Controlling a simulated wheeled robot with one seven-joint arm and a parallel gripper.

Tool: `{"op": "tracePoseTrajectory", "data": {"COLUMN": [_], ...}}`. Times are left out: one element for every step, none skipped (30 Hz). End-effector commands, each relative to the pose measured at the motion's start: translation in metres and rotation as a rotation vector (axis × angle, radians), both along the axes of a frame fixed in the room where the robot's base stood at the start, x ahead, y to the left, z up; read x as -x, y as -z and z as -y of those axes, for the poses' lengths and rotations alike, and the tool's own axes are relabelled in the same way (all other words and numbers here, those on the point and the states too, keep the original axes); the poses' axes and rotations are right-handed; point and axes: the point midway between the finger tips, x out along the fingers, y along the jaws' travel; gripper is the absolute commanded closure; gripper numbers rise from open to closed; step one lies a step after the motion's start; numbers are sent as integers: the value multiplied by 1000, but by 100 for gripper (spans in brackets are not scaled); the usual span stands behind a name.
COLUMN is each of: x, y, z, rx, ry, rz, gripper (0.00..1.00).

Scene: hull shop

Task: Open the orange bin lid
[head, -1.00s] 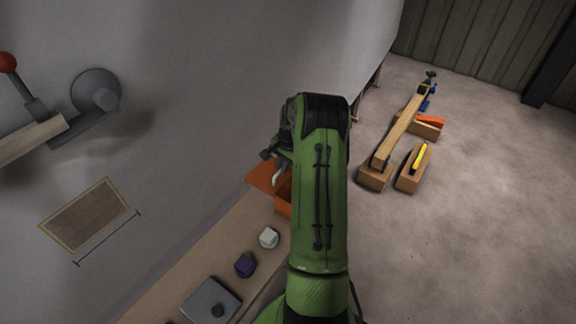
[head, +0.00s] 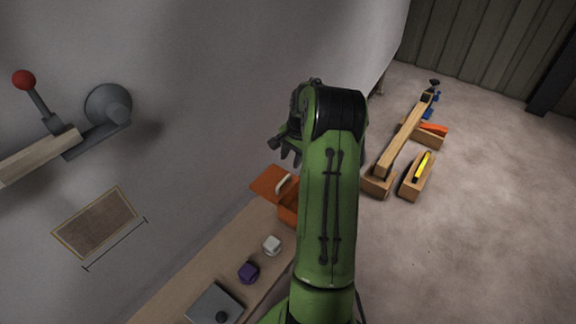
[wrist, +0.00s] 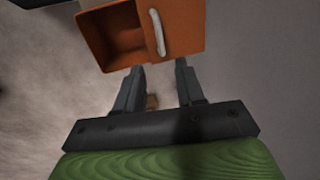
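The orange bin (head: 287,213) stands on the bench, partly hidden behind my green arm in the head view. Its orange lid (head: 268,182) with a pale handle (head: 284,183) lies off to the left side of the bin. In the wrist view the bin's hollow inside (wrist: 118,38) is in sight, with the lid (wrist: 187,24) and its pale handle (wrist: 158,32) to the right of the opening. My gripper (wrist: 160,68) is open, its two dark fingers apart with nothing between them, and the handle is just beyond the fingertips. In the head view my gripper (head: 287,155) is above the lid.
On the bench (head: 190,285) are a white block (head: 271,245), a purple block (head: 248,272) and a grey flat box (head: 214,304). A wall with a red-knobbed lever (head: 24,80) is at left. Wooden beams (head: 402,140) lie on the open floor at right.

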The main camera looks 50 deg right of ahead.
Motion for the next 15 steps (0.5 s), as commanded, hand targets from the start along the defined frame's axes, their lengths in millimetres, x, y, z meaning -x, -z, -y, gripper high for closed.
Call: {"op": "tracePoseTrajectory", "data": {"x": [3, 4, 6, 7, 8, 10, 11, 11, 12, 13, 13, 13, 13, 13, 13], "y": [-19, -26, -36, -42, -47, -53, -57, -60, -63, -64, -65, -65, -65, -65, -65], "z": [1, 1, 1, 1, 1, 1, 1, 1, 1, 1, 1, 1, 1, 1, 1], "rx": [3, 4, 3, 3, 3, 2, 2, 1, 0, 0, 0, -1, -1, -1, -1], "ry": [2, 1, 1, 1, 1, 0, 0, 0, 0, 0, 0, 0, 0, 0, 0], "rz": [2, 2, 2, 2, 1, 1, 1, 1, 0, 0, 0, 0, 0, 0, 0], "gripper": [62, 62, 62, 62, 62, 62, 62, 62, 62, 62, 62, 62, 62, 62, 62]}}
